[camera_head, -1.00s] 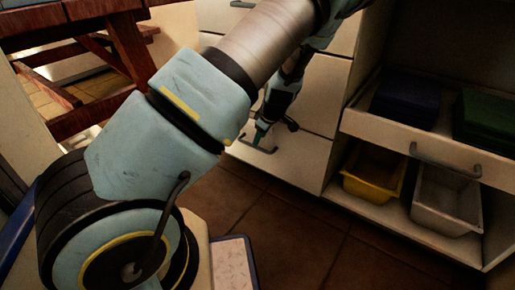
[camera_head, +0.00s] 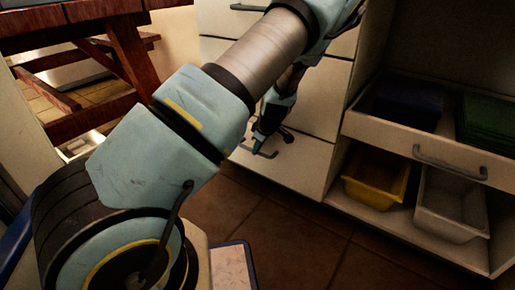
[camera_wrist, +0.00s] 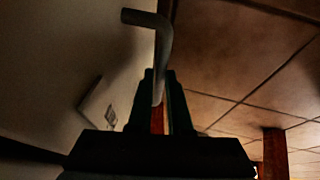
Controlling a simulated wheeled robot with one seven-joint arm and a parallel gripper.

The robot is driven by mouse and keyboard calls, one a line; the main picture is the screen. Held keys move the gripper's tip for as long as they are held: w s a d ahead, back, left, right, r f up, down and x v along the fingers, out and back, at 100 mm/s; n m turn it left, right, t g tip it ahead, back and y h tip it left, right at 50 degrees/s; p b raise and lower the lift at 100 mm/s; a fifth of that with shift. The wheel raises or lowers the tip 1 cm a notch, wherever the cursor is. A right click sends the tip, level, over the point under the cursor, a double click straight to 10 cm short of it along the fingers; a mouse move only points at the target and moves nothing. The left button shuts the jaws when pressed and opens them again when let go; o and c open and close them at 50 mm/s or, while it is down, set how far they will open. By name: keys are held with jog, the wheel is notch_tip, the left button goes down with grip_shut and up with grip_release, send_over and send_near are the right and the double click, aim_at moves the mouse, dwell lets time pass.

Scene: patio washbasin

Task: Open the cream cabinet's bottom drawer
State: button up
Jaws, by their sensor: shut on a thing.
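The cream cabinet (camera_head: 318,95) stands in the middle of the head view, with a stack of flat drawer fronts. Its bottom drawer (camera_head: 298,170) is just above the tiled floor and has a grey bar handle (camera_head: 271,155). My gripper (camera_head: 257,146) reaches down to this handle and is shut on it. In the wrist view the grey handle (camera_wrist: 153,35) runs down between the dark fingers of my gripper (camera_wrist: 160,95). The drawer front fills the left of that view. I cannot see a clear gap around the bottom drawer. My arm hides part of the upper drawers.
To the right, an open unit has a drawer with a grey handle (camera_head: 450,163), holding dark blue and green things. Below sit a yellow bin (camera_head: 378,178) and a whitish bin (camera_head: 452,205). A red-brown wooden table (camera_head: 115,60) stands left. Tiled floor (camera_head: 300,235) in front is clear.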

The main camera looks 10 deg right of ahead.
grip_shut()
jog(key=shift+s, duration=0.1)
dwell(0.9)
